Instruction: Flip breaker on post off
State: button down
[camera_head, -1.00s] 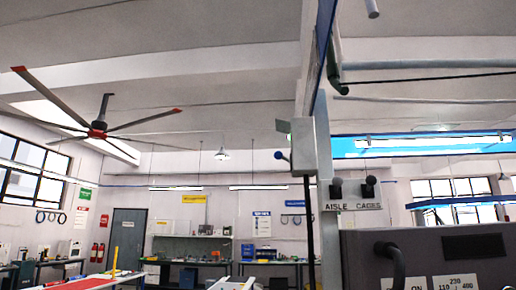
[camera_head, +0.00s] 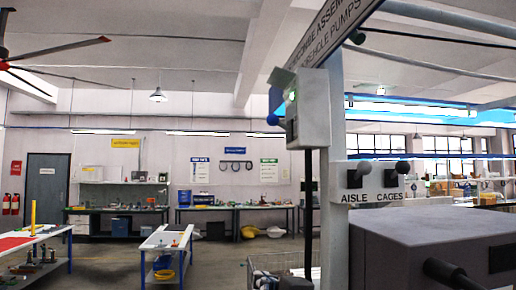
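A grey breaker box (camera_head: 311,108) is fixed to the pale post (camera_head: 332,210), right of the picture's middle. A small green light shows on its left side, and a blue ball knob (camera_head: 272,119) sticks out to the left. A dark cable runs down from the box. My gripper is not in view.
A dark grey machine housing (camera_head: 430,240) fills the lower right, close to the post. A wire cage or cart (camera_head: 280,272) stands at the post's foot. Workbenches (camera_head: 245,206) line the far wall; a white table (camera_head: 160,238) stands mid-floor. Open floor shows at left.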

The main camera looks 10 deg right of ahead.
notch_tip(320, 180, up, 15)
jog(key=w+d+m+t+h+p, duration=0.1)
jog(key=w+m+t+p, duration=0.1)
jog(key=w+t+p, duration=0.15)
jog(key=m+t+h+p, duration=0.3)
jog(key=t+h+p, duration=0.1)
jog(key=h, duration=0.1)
send_near(277, 121)
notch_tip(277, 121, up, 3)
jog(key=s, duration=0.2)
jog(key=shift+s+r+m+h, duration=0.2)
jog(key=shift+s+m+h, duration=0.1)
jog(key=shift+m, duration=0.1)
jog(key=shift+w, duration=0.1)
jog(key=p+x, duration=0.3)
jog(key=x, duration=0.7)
